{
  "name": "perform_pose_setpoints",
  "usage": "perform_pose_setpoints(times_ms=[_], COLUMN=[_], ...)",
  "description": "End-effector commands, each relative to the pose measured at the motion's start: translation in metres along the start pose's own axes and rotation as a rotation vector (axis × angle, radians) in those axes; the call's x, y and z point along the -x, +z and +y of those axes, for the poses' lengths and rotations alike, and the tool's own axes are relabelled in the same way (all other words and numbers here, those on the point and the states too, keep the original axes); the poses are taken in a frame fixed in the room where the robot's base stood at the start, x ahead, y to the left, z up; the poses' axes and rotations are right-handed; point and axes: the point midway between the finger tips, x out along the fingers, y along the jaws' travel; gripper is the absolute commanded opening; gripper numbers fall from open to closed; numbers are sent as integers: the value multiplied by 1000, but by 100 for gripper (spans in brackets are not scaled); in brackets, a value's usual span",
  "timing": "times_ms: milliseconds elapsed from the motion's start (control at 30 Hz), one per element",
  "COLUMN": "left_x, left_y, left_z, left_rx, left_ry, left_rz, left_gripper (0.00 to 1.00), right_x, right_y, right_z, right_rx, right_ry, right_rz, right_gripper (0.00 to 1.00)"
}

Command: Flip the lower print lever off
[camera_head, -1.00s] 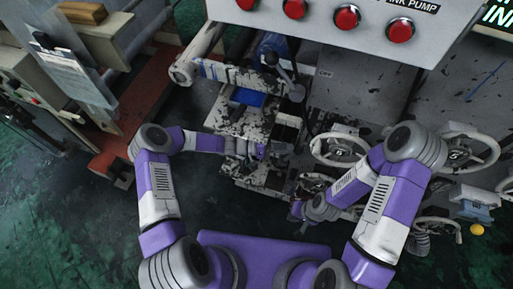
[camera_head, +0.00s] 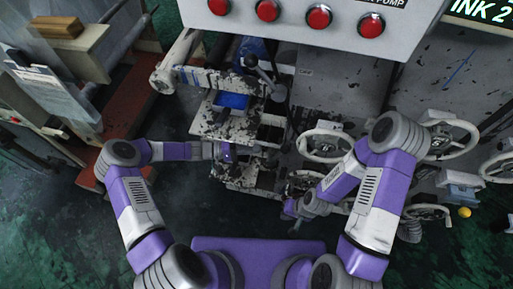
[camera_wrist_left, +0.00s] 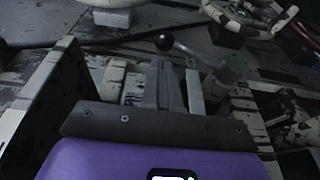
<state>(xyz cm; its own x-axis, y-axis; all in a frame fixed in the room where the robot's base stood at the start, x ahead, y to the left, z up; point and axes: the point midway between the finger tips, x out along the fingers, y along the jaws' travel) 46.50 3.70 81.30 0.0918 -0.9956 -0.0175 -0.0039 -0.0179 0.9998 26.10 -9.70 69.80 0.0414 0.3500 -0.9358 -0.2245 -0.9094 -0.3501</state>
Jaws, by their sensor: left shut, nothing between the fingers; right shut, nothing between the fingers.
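A lever with a dark ball knob (camera_wrist_left: 163,41) shows in the left wrist view, its thin rod running right and down among the machine parts. I cannot tell for sure that it is the lower print lever. My left gripper (camera_wrist_left: 172,88) is shut and empty just below the knob in that picture; contact is unclear. In the head view the left gripper (camera_head: 230,153) is at the lower part of the worn print unit, where its lever is hidden. An upper lever (camera_head: 251,63) shows there. My right gripper (camera_head: 290,208) is shut and empty, lower right of the left one.
Handwheels (camera_head: 327,143) stick out of the grey machine wall on the right. A panel with red buttons (camera_head: 318,16) overhangs the top. A blue pad (camera_head: 232,100) sits in the upper print unit. The dark green floor (camera_head: 75,225) is open at lower left.

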Motion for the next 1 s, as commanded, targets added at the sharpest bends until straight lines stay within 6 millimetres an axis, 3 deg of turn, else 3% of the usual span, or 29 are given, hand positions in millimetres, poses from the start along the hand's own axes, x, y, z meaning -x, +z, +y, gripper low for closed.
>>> perform_pose_setpoints(times_ms=[400, 500, 567, 733, 900, 1000], left_x=[0, -4, -10, -14, 21, 45], left_y=[0, 9, 23, 96, 159, 180], left_z=[0, -7, -18, -74, -118, -127], left_rx=[0, 23, 58, 200, 244, 219], left_ry=[-2, -40, -106, -473, -875, -1040], left_rz=[0, -24, -57, -174, -172, -112], left_gripper=[0, 0, 0, 0, 0, 0], right_x=[0, 0, 0, 0, 0, 0], right_y=[0, 0, 0, 0, 0, 0], right_z=[0, 0, 0, 0, 0, 0], right_rx=[0, 0, 0, 0, 0, 0], right_ry=[0, 0, 0, 0, 0, 0], right_rz=[0, 0, 0, 0, 0, 0], right_gripper=[0, 0, 0, 0, 0, 0])
